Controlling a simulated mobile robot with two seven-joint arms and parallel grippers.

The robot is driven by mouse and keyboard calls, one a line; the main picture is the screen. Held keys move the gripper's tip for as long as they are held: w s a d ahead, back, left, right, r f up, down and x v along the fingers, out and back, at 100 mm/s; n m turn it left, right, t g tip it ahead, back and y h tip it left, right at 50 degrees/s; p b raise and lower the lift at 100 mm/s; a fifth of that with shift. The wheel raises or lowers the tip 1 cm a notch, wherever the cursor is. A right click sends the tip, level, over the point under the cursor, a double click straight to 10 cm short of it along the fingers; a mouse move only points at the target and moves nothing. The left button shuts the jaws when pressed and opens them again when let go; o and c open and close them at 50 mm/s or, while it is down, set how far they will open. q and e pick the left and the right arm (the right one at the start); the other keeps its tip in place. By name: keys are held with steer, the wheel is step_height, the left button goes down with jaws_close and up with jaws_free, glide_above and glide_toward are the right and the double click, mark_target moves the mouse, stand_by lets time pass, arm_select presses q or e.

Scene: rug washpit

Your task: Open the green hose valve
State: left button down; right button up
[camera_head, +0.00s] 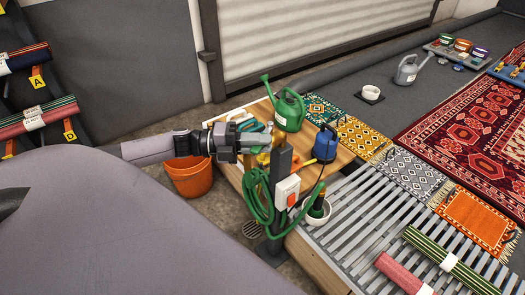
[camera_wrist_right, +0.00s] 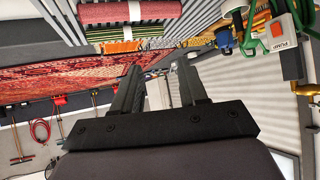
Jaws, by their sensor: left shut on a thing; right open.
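The green hose valve (camera_head: 263,159) shows as a small brass fitting at the top of the dark post (camera_head: 280,160), above the coiled green hose (camera_head: 257,205). My left gripper (camera_head: 258,142) reaches in from the left and is shut on the valve at the post. The fingers hide most of its handle, so its turn angle cannot be told. In the right wrist view my right gripper (camera_wrist_right: 158,88) is open and empty, with its fingers apart. The green hose (camera_wrist_right: 249,35) and a brass fitting (camera_wrist_right: 306,89) show at that view's right side, away from the fingers.
A switch box (camera_head: 287,191) with a red button is on the post. A green watering can (camera_head: 288,110) and a blue pump (camera_head: 326,143) stand close behind. An orange bucket (camera_head: 190,178) is below my left arm. A slatted rack (camera_head: 345,215) lies to the right.

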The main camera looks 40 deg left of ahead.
arm_select(q)
steer(key=shift+s+a+m+g+h+b, duration=0.1)
steer(key=shift+a+m+g+h+b, duration=0.35)
steer(key=shift+m+g+b, duration=0.65)
steer(key=shift+w+a+m+g+h+b, duration=0.25)
steer(key=shift+g+h+b, duration=0.4)
steer(key=shift+b, duration=1)
steer(key=shift+s+a+m+g+h+b, duration=0.25)
steer(key=shift+a+m+g+h+b, duration=0.25)
steer(key=shift+g+b, duration=0.7)
arm_select(e)
step_height(320, 180, down, 6)
steer(key=w+a, duration=0.1)
steer(key=a, duration=0.1)
steer(key=shift+w+r+n+t+y, duration=0.15)
steer(key=shift+w+n+t+y, duration=0.15)
steer(key=shift+t+y, duration=0.1)
arm_select(q)
steer(key=shift+t, duration=0.25)
steer(key=c, duration=1.2)
jaws_free()
arm_select(e)
steer(key=shift+s, duration=0.1)
